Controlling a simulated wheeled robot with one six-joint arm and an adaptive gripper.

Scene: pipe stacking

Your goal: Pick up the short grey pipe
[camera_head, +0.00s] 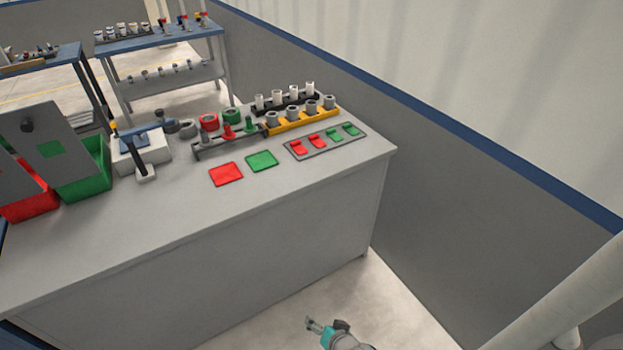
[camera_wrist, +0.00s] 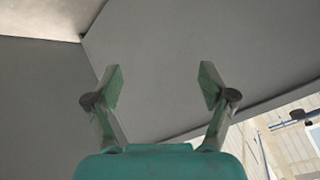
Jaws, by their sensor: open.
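Several short grey pipes (camera_head: 311,106) stand upright in a yellow rack (camera_head: 302,122) on the table near the wall, in the head view. Behind them, several thinner, paler pipes (camera_head: 293,91) stand in a black rack. I cannot tell which single pipe is the one named. My gripper (camera_head: 315,327) is low at the bottom of the head view, in front of the table and far from the racks. In the wrist view my gripper (camera_wrist: 161,83) is open and empty, its two fingers apart. No pipe shows in the wrist view.
On the grey table (camera_head: 110,252) are red (camera_head: 226,174) and green (camera_head: 262,160) squares, a tray of red and green pieces (camera_head: 325,141), a rack with red and green parts (camera_head: 229,142), a white fixture (camera_head: 141,150) and bins (camera_head: 88,170). The table's front is clear.

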